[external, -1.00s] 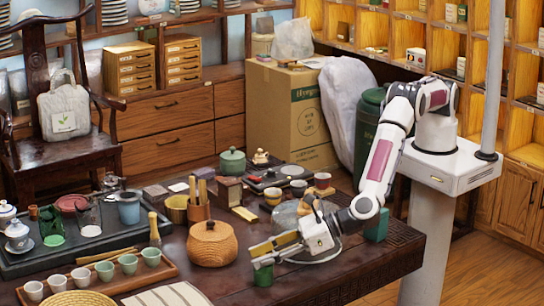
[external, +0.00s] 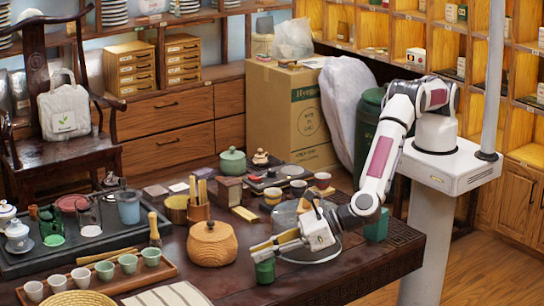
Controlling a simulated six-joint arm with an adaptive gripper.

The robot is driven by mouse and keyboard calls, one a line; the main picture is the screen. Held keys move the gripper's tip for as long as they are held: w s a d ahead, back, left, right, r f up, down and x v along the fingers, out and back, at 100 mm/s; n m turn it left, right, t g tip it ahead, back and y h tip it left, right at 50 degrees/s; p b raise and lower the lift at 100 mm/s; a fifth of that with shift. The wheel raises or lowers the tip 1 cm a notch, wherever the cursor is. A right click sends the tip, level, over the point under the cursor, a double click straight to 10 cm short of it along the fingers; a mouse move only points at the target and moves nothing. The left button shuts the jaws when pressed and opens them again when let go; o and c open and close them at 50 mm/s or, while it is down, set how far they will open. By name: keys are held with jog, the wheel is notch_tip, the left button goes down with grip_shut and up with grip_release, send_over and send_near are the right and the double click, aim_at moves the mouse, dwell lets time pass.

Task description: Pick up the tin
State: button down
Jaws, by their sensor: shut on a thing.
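The tin is a small green cylinder (external: 264,271) near the front edge of the dark wooden table. My gripper (external: 263,254) reaches in from the right and is shut on the tin's upper part. The tin is upright below the fingertips. Its top is partly hidden by the fingers. I cannot tell whether its base touches the table.
A round woven lidded jar (external: 213,244) stands left of my gripper. A clear glass dome (external: 287,219) on a plate is just behind my gripper. A green box (external: 377,227) stands to the right. A wooden tray with several cups (external: 128,263) lies left.

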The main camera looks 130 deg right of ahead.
notch_tip(320, 180, up, 9)
jog(key=shift+r, duration=0.1)
dwell(0.4)
dwell(0.3)
jog(key=shift+r, duration=0.1)
